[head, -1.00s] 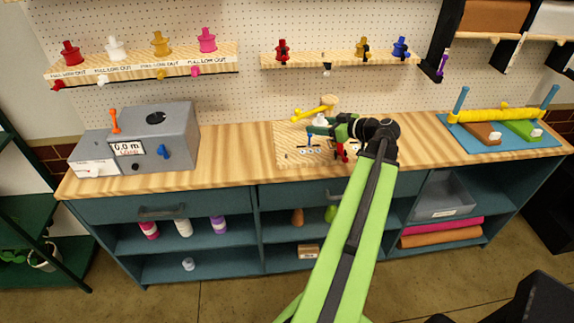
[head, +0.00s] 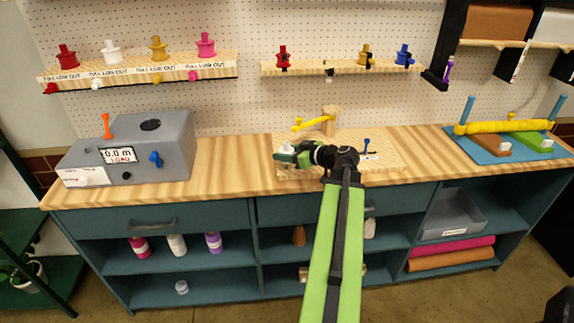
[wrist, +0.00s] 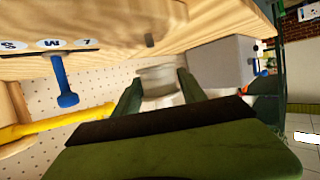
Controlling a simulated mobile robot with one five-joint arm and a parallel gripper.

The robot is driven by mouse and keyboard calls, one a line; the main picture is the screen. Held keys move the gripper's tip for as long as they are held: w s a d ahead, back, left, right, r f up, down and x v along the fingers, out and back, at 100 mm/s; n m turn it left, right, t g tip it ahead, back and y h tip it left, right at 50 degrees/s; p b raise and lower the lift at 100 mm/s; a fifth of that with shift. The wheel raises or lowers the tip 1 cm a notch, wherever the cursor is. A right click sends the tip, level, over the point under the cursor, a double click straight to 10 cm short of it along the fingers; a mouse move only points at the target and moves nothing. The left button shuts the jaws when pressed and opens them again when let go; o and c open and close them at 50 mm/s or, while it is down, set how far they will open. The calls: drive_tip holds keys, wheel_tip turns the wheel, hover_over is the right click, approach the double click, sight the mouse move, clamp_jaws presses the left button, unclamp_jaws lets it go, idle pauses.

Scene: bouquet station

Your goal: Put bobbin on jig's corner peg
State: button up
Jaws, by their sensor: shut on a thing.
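My gripper (head: 284,153) is at the left end of the jig board. It is shut on a white bobbin (head: 287,147), which also shows between the fingers in the wrist view (wrist: 158,82). The jig (head: 392,158) is a pale wooden board on the bench, with a blue peg (head: 367,145) at its right part and a yellow arm (head: 311,123) on a wooden post at the back. The wrist view shows the blue peg (wrist: 65,85) by a letter row, and a small dark stub (wrist: 150,40) on the board near the bobbin. My arm hides the board's middle. The bobbin looks clear of the stub.
A grey machine (head: 150,145) with a display stands left of the jig. A blue mat (head: 495,150) with yellow rolled stuff between two posts lies at the right. Wall shelves (head: 140,70) hold coloured spools. Bare bench top lies on both sides of the jig.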

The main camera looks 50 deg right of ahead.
wheel_tip(320, 180, down, 4)
drive_tip(key=b, duration=0.3)
drive_tip(key=shift+f+b, duration=0.1)
drive_tip(key=shift+b, duration=0.25)
drive_tip(key=shift+r, duration=0.25)
drive_tip(key=shift+f, duration=0.25)
drive_tip(key=o, duration=1.3)
drive_tip(key=shift+r, duration=0.1)
drive_tip(key=shift+o, duration=0.2)
